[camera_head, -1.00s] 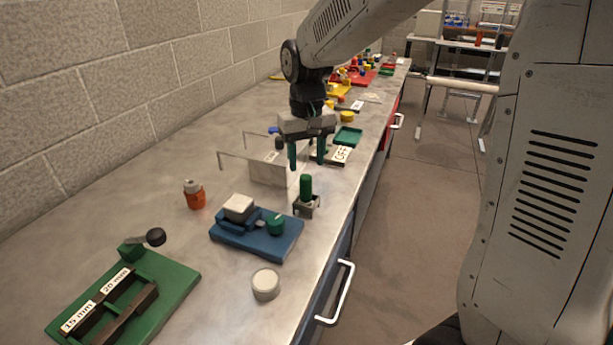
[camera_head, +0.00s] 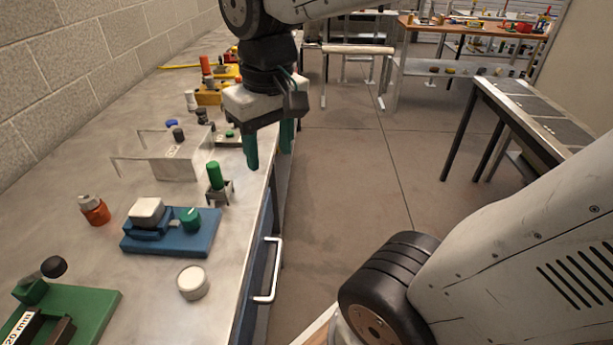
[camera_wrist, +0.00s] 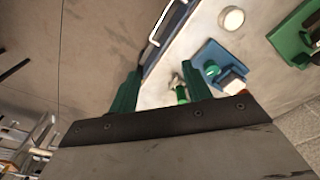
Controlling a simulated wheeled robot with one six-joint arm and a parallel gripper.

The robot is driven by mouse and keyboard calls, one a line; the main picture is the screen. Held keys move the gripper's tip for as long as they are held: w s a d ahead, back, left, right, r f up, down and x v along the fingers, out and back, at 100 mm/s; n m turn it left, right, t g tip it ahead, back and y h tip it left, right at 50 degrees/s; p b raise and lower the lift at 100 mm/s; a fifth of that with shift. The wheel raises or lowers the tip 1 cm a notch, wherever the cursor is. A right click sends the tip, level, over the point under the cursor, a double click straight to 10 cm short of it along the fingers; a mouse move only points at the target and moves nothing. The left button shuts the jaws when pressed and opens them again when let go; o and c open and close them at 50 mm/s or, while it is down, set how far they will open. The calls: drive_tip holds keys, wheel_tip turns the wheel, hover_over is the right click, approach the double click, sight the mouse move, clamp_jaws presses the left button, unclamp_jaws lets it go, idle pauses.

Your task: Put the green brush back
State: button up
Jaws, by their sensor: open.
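A green cylinder (camera_head: 214,175), perhaps the handle of the green brush, stands upright in a small grey bracket (camera_head: 219,194) near the counter's front edge. Its lower part is hidden by the bracket. It also shows in the wrist view, as a green end (camera_wrist: 181,94) between my fingers' directions. My gripper (camera_head: 269,158) is open and empty, with two green fingers pointing down. It hangs near the counter's edge, to the right of the cylinder and apart from it. In the wrist view the open fingers (camera_wrist: 160,85) frame the counter edge.
A blue base (camera_head: 172,238) carries a white block and a green knob. A white round puck (camera_head: 193,281), an orange-and-grey bottle (camera_head: 94,210) and a green fixture (camera_head: 85,312) are nearby. The aisle floor is open.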

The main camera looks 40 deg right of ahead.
drive_tip(key=s+f, duration=0.2)
drive_tip(key=s, duration=0.6)
drive_tip(key=shift+d, duration=0.3)
drive_tip(key=shift+s, duration=0.1)
idle(1.5)
